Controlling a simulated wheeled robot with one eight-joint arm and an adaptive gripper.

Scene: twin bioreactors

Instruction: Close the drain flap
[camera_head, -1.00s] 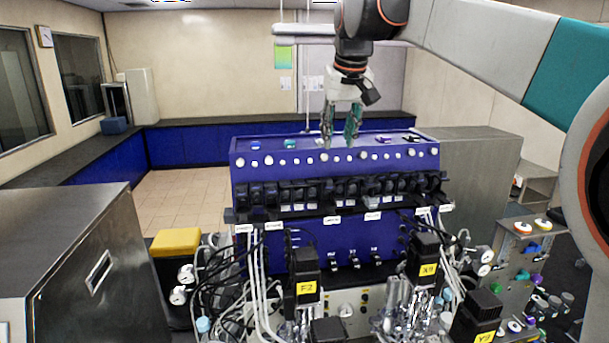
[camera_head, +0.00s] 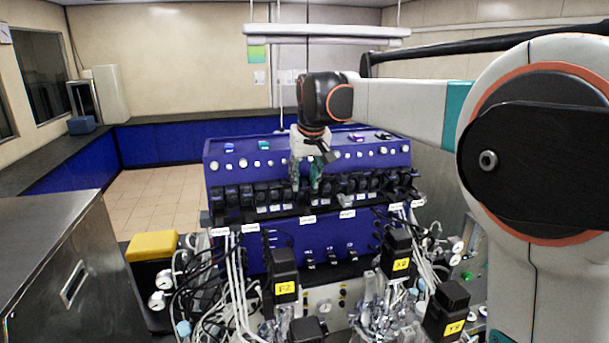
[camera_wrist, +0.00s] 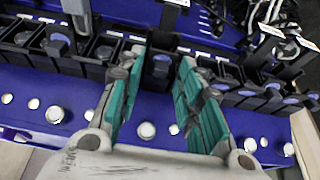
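A row of black flap-fronted units (camera_head: 262,195) runs along the front of the blue bioreactor cabinet (camera_head: 345,156). My gripper (camera_head: 304,188) points down at the middle of this row, its two teal fingers apart and empty. In the wrist view, one black flap unit (camera_wrist: 159,66) shows in the gap between the open fingertips of my gripper (camera_wrist: 164,62). I cannot tell whether the fingers touch it. No readable label in the frames marks which flap is the drain flap. The fingers partly hide the neighbouring units.
Black motors with yellow labels (camera_head: 285,288), tubes and glassware crowd the area in front of the cabinet. A steel cabinet (camera_head: 70,270) stands at the left, beside a yellow-topped box (camera_head: 152,245). Round silver knobs (camera_wrist: 147,131) line the blue panel. Tiled floor (camera_head: 160,200) is open behind left.

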